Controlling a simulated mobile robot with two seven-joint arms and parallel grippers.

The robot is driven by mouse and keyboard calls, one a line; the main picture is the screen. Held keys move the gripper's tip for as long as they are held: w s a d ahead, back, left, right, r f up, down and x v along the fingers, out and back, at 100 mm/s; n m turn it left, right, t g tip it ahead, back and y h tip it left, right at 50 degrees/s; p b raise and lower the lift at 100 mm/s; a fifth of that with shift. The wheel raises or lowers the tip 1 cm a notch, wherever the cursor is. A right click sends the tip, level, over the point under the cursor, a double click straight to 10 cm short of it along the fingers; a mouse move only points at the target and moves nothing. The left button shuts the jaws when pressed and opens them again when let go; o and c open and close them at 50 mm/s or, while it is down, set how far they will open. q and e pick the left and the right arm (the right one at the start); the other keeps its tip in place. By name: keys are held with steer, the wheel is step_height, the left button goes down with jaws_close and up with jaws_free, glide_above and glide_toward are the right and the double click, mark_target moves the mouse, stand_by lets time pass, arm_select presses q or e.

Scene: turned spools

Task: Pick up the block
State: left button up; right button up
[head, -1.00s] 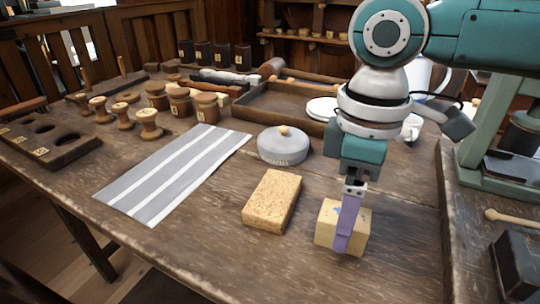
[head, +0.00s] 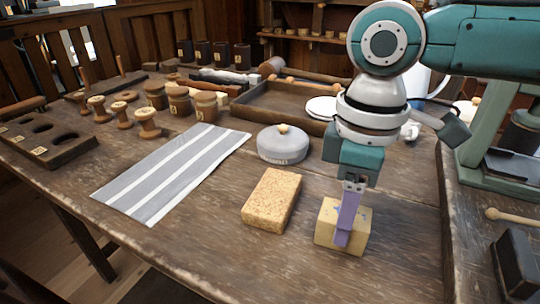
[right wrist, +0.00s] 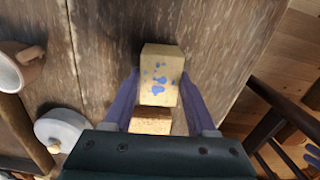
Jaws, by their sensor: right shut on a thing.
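A pale yellow wooden block (head: 328,229) with blue marks rests on the workbench at the front right, as far as I can tell. It also shows in the right wrist view (right wrist: 159,62), between my two purple fingers. My right gripper (head: 343,238) comes down from above and is shut on the block, with one finger across its near side in the head view. The far finger is hidden there by the block. My left gripper is not in view.
A cork-like brick (head: 272,200) lies just left of the block. A round grey lidded pot (head: 283,147) stands behind it, and a striped grey cloth (head: 175,175) lies further left. The bench front (head: 270,270) is clear.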

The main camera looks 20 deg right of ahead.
jaws_close()
